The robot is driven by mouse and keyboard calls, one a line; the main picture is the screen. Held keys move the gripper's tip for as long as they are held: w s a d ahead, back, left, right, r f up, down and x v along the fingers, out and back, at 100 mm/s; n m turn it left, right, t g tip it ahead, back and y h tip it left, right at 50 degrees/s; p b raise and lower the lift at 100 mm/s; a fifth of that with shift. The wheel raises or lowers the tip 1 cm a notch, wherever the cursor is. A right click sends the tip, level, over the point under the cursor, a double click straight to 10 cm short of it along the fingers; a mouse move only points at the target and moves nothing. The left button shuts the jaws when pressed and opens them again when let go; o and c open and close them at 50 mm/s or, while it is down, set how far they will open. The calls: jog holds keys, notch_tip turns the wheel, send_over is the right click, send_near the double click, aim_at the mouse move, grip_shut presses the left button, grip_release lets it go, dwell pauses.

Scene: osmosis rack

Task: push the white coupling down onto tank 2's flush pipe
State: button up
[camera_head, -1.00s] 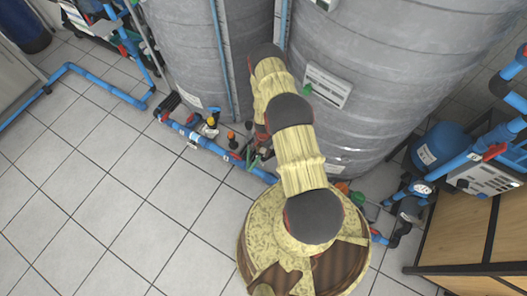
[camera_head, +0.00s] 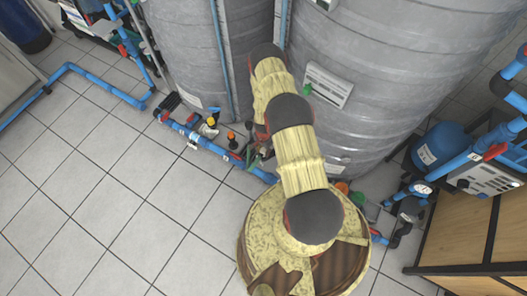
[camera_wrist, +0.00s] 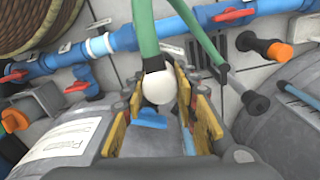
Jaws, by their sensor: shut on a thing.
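In the wrist view, the white coupling (camera_wrist: 161,86) has a rounded face towards the camera. It lies between the yellow-padded fingers of my gripper (camera_wrist: 163,98), which is shut on it. A thick green pipe (camera_wrist: 144,30) with a dark collar runs down to the coupling from the top of the picture. I cannot tell which pipe is tank 2's flush pipe, or how far the coupling sits on it. In the head view, my arm hides the coupling and most of my gripper, low beside the grey tanks.
A blue pipe line (camera_head: 208,143) with red-handled valves runs along the floor before the grey tanks (camera_head: 400,60). A second green pipe (camera_wrist: 200,30) and a black-and-orange fitting (camera_wrist: 266,47) are close to the right of my gripper. The tiled floor (camera_head: 100,200) at left is clear.

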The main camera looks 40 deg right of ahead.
jog(key=shift+f, duration=0.3)
jog(key=o, duration=1.1)
jog(key=shift+o, duration=0.2)
jog(key=shift+r, duration=0.1)
jog(key=shift+r, duration=5.9)
